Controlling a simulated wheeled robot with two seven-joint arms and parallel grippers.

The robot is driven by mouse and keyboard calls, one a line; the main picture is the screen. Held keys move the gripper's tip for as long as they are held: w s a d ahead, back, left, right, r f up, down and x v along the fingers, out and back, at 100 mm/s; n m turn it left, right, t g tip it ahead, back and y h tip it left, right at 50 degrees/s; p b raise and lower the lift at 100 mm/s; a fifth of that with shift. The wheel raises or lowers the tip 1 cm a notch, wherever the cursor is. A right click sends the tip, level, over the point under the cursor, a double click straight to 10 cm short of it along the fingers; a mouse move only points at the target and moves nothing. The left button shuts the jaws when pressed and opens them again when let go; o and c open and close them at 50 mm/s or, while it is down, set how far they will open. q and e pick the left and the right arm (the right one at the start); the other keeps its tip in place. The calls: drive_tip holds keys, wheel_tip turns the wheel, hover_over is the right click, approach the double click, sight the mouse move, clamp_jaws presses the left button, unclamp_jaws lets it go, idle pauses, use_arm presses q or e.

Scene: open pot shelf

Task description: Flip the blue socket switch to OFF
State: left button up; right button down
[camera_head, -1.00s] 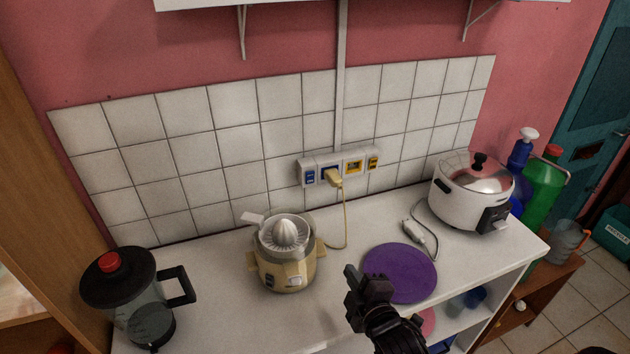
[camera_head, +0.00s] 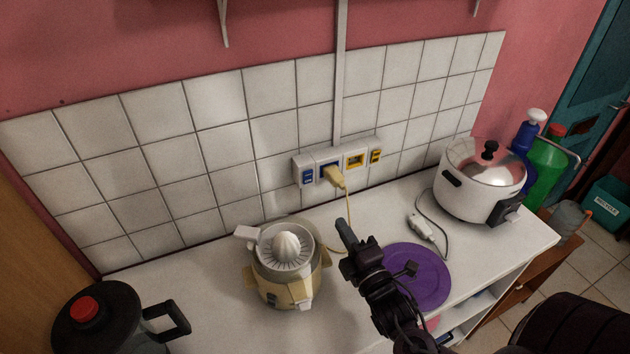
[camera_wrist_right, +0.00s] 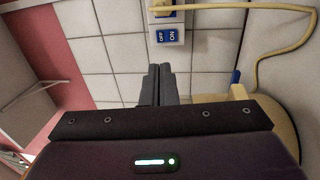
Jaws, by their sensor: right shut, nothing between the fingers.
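The blue socket switch (camera_head: 308,175) is at the left end of the white socket strip on the tiled wall. It also shows in the right wrist view (camera_wrist_right: 166,37), with small white lettering on its two halves; which half is pressed in I cannot tell. A yellow plug (camera_head: 334,176) sits in the blue socket beside it. My right gripper (camera_head: 343,230) is shut and empty, over the counter, below and to the right of the switch and apart from it. In the right wrist view its closed fingertips (camera_wrist_right: 159,70) point toward the switch. My left gripper is not in view.
A yellow juicer (camera_head: 286,265) stands left of my right gripper, with its yellow cord running up to the plug. A yellow switch (camera_head: 376,156) ends the strip on the right. A purple plate (camera_head: 425,277), rice cooker (camera_head: 480,185) and dark-lidded jug (camera_head: 100,320) are also on the counter.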

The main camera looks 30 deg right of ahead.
drive_tip(key=p, duration=0.2)
approach(311, 175)
drive_tip(key=w+p, duration=0.1)
drive_tip(key=w, duration=0.1)
drive_tip(key=w+r+p, duration=0.1)
drive_tip(key=w, duration=0.2)
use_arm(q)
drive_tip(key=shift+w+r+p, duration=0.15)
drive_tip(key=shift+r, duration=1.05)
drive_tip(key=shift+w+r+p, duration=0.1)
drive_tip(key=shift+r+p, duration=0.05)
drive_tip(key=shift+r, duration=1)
use_arm(e)
drive_tip(key=shift+w+d, duration=0.1)
drive_tip(key=shift+w, duration=0.8)
